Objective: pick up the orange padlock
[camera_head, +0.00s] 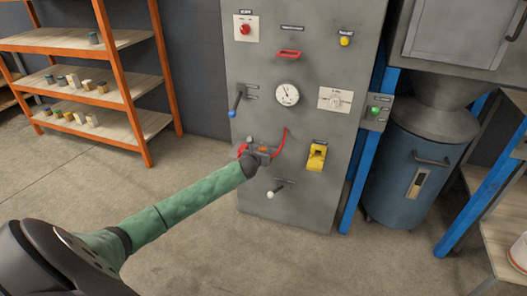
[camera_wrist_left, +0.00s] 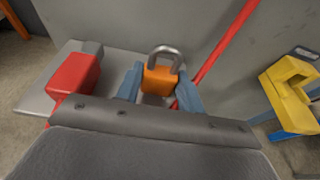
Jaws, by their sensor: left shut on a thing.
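The orange padlock (camera_wrist_left: 159,79) with a grey shackle sits between the two blue-grey fingers of my left gripper (camera_wrist_left: 160,88) in the left wrist view. The fingers press on its sides, and its shackle points up and away. In the head view, my left gripper (camera_head: 261,153) is at the front of the grey cabinet, and a small orange patch of the padlock (camera_head: 264,149) shows there. The padlock is over or against a grey ledge; I cannot tell whether it touches it. My right gripper is in neither view.
A red block (camera_wrist_left: 74,75) sits on the grey ledge (camera_wrist_left: 42,92) left of the padlock. A red bar (camera_wrist_left: 222,48) slopes close on the right. A yellow device (camera_head: 316,157) and a white-knobbed lever (camera_head: 274,190) are near on the cabinet (camera_head: 300,205).

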